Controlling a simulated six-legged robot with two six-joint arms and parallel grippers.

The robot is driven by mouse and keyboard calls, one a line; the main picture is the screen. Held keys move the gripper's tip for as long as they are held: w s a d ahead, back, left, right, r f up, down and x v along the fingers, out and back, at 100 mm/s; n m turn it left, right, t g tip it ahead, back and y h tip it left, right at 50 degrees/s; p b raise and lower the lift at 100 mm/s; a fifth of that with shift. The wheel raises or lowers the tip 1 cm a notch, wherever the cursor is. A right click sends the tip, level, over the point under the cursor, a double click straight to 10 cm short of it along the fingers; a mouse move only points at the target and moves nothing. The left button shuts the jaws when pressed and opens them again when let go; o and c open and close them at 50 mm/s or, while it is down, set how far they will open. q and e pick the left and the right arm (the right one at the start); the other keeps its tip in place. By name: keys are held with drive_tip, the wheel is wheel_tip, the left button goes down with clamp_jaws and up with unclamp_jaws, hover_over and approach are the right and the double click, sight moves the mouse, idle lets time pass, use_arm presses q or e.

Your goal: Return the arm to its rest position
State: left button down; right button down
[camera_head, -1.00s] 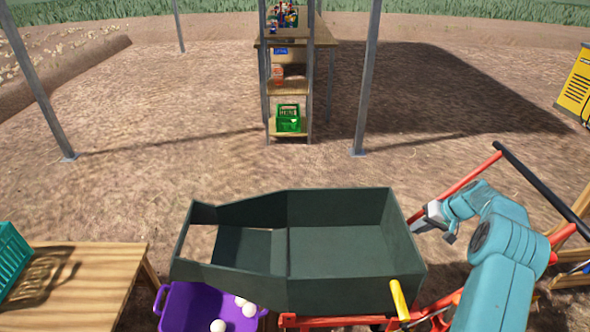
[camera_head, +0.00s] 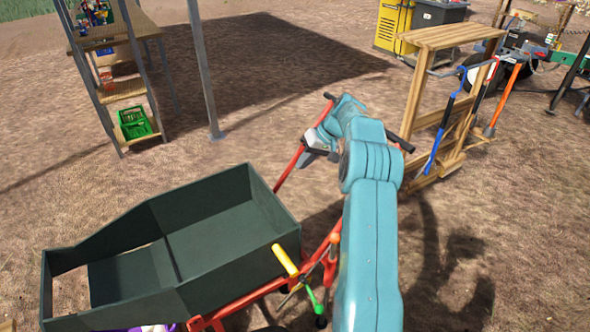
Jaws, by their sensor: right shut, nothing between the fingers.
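My right arm (camera_head: 370,220) reaches up from the bottom of the head view, and it is teal with bent joints. My right gripper (camera_head: 314,150) is at its far end, small and partly hidden by the arm, beside the red frame of the cart. It is shut and holds nothing. It is above and to the right of the dark green cart bin (camera_head: 215,212), apart from it. My left gripper is not in view.
The cart has a red handle frame (camera_head: 290,168) and a yellow-handled lever (camera_head: 285,260). A wooden tool rack (camera_head: 440,95) with a blue tool stands right. A shelf with a green crate (camera_head: 135,123) stands far left. Open dirt lies between.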

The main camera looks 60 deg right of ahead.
drive_tip(key=shift+d+r, duration=0.15)
drive_tip(key=shift+r, duration=0.05)
drive_tip(key=shift+s, duration=0.1)
